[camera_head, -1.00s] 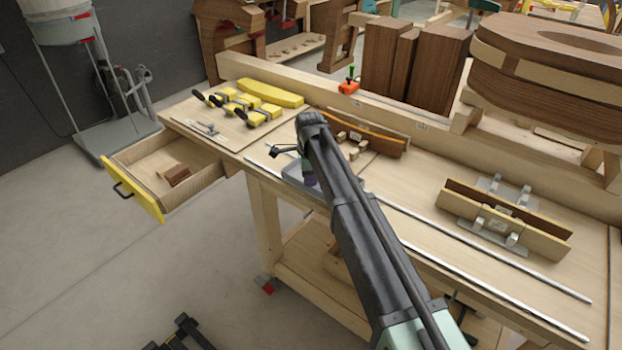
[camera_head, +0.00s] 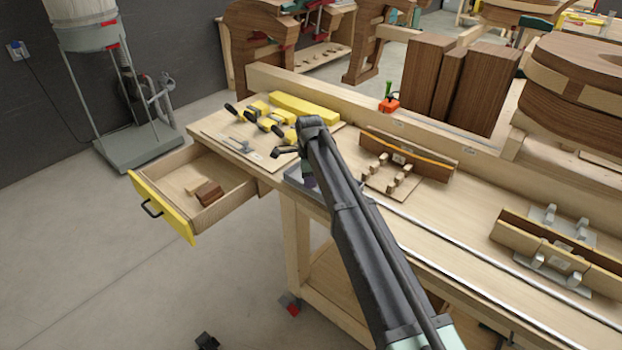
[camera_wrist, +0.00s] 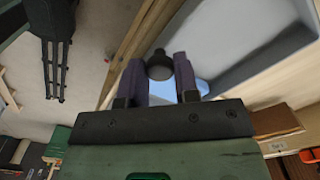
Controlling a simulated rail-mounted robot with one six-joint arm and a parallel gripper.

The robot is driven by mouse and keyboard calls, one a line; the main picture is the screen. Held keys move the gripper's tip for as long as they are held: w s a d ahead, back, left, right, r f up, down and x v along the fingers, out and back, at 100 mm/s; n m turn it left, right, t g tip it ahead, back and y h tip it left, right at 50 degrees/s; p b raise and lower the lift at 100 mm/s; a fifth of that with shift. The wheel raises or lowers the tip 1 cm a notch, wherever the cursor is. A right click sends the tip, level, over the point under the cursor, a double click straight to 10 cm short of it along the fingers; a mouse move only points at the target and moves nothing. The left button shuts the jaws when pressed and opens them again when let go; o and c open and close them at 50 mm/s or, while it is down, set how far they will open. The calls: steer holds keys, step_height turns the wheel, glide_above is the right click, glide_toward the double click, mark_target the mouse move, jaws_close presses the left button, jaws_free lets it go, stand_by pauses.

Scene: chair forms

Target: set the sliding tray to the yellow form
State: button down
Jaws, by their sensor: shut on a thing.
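The sliding tray (camera_head: 294,176) is a grey metal plate at the front edge of the bench, mostly hidden behind my arm in the head view. In the wrist view its grey surface (camera_wrist: 225,30) lies beyond my fingers. My gripper (camera_wrist: 159,60) is shut on the tray's dark round knob (camera_wrist: 160,68), with one purple finger on each side. The yellow form (camera_head: 305,108) is a long yellow block at the left end of the bench, with yellow clamps (camera_head: 268,120) in front of it. The tray is at the front, slightly right of that form's clamps.
A drawer (camera_head: 168,208) with a yellow front stands open at the bench's left end, holding brown blocks (camera_head: 209,193). The orange-edged form (camera_head: 410,155) is right of my arm. Another form (camera_head: 555,245) is farther right. A metal rail (camera_head: 450,238) runs along the front edge.

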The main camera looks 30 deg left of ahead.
steer(key=shift+w+a, duration=0.1)
steer(key=shift+a, duration=0.1)
steer(key=c, duration=0.8)
jaws_free()
steer(key=shift+a, duration=0.1)
steer(key=shift+c, duration=0.2)
steer(key=shift+r, duration=0.15)
step_height(320, 180, up, 10)
steer(key=p, duration=1.1)
steer(key=shift+r, duration=0.25)
